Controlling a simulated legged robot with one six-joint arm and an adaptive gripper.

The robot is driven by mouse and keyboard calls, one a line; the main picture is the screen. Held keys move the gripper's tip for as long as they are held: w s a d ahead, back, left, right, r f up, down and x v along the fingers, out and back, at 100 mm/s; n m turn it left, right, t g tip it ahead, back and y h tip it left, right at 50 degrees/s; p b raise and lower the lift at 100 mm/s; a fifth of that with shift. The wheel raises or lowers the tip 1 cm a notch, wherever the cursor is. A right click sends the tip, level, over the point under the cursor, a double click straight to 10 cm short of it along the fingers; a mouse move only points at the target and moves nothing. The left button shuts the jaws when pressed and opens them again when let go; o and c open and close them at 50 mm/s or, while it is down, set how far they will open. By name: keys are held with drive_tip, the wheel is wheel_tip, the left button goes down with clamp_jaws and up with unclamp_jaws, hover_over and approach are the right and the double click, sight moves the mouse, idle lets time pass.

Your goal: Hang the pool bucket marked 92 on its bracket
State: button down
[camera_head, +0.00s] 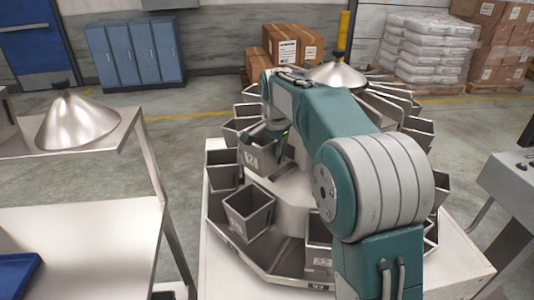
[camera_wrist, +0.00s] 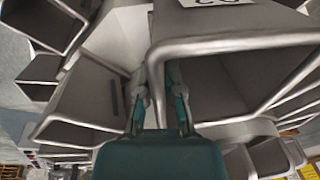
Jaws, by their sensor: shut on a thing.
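My gripper (camera_wrist: 162,88) is shut on the rim of a grey metal bucket (camera_wrist: 235,75), with one finger on each side of its wall. The bucket's open mouth faces the wrist camera, and a white label at the top edge is cut off. In the head view my gripper (camera_head: 262,133) is partly hidden by my arm, at the upper rim of a labelled bucket (camera_head: 262,157) on the near left side of the round weigher. Its label is too blurred to read surely. Its bracket is not clearly visible.
Other open buckets, including one at lower left (camera_head: 248,212) and one at lower front (camera_head: 318,258), crowd the weigher's ring (camera_head: 262,254). A steel cone (camera_head: 72,120) stands on the left table. A grey console (camera_head: 512,190) stands at right.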

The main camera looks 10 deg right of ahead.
sight(285, 147)
drive_tip(key=w+d, duration=0.2)
drive_tip(key=d, duration=0.1)
drive_tip(key=shift+w+d, duration=0.2)
drive_tip(key=shift+w, duration=0.05)
drive_tip(key=shift+s+a+f, duration=0.1)
drive_tip(key=shift+f, duration=0.6)
drive_tip(key=shift+f, duration=0.4)
drive_tip(key=c, duration=0.7)
unclamp_jaws()
drive_tip(key=shift+f, duration=0.1)
wheel_tip(285, 147, up, 12)
drive_tip(key=s, duration=0.2)
drive_tip(key=shift+a, duration=0.2)
drive_tip(key=shift+f, duration=0.1)
